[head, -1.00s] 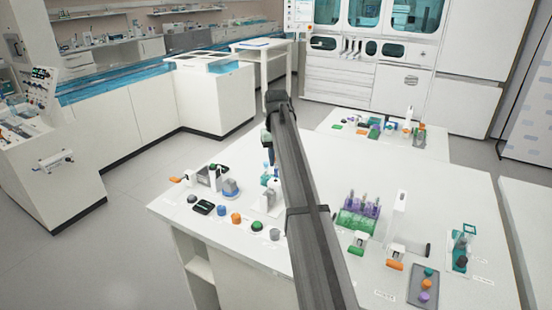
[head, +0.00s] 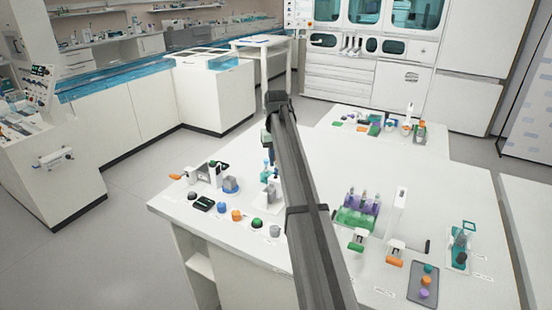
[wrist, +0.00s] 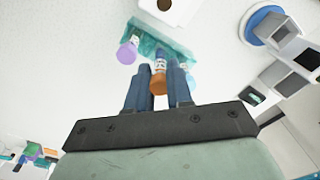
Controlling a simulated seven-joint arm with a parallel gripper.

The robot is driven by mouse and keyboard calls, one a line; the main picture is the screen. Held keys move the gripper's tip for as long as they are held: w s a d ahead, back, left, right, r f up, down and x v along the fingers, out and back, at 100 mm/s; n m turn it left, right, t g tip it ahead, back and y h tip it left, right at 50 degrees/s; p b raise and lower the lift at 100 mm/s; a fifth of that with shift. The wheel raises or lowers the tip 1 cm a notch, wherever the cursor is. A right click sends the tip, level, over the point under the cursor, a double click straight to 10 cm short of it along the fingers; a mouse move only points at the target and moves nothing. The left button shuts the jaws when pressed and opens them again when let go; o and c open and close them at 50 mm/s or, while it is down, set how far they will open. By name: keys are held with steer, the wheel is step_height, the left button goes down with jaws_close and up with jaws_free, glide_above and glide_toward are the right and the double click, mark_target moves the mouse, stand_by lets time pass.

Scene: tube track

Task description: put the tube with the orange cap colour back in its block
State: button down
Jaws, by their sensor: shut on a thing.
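In the wrist view my gripper (wrist: 160,88) is shut on the tube with the orange cap (wrist: 158,83). The cap faces the camera and the labelled body points away, toward a teal block (wrist: 176,45). I cannot tell whether the tube's lower end is inside the block or above it. A purple-capped tube (wrist: 127,52) stands at the block's left part. A pale tube (wrist: 191,77) is partly hidden behind the right finger. In the head view my gripper (head: 268,152) is mostly hidden by my arm, above the left half of the table.
In the wrist view a white piece with a hole (wrist: 170,8) lies beyond the block, and a blue round base with a grey part (wrist: 265,25) is at right. In the head view, coloured knobs (head: 236,215) line the front edge; a purple-and-green rack (head: 357,215) stands right of my arm.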

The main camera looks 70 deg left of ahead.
steer(key=shift+f, duration=0.65)
steer(key=c, duration=0.9)
jaws_free()
steer(key=shift+c, duration=0.2)
step_height(320, 180, up, 14)
steer(key=shift+f, duration=0.1)
stand_by(0.9)
